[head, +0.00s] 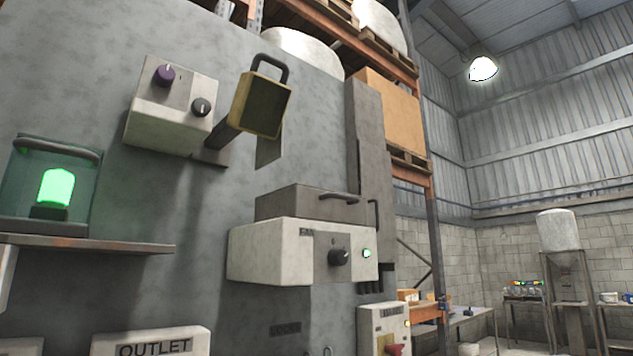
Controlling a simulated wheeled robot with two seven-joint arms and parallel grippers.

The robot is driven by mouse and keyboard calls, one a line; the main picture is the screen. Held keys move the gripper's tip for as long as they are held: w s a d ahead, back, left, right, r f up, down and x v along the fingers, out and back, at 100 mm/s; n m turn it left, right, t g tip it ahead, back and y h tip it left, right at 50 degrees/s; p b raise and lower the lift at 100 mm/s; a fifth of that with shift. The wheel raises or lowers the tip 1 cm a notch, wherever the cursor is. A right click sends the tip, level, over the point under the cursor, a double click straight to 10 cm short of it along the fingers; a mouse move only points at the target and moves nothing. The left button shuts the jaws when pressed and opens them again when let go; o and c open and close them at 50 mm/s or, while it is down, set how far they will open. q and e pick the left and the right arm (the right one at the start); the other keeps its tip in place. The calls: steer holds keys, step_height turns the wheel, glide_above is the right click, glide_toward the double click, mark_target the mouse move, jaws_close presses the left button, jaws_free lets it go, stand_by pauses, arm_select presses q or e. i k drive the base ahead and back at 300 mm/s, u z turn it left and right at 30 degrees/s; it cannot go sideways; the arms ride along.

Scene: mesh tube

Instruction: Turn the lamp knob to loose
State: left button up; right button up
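I see no label reading lamp, so I cannot tell which knob is the lamp's. A lit green light (56,187) stands in a clear case at the left. Neither of my grippers is in view.
A white box marked FAN (270,255) with a dark knob (339,257) and small green light juts out lower right. A shelf (90,244) sticks out at the left. A box marked OUTLET (150,343) is at the bottom.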

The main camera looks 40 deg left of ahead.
mark_target(200, 107)
steer(key=i, duration=1.45)
steer(key=u, duration=3.65)
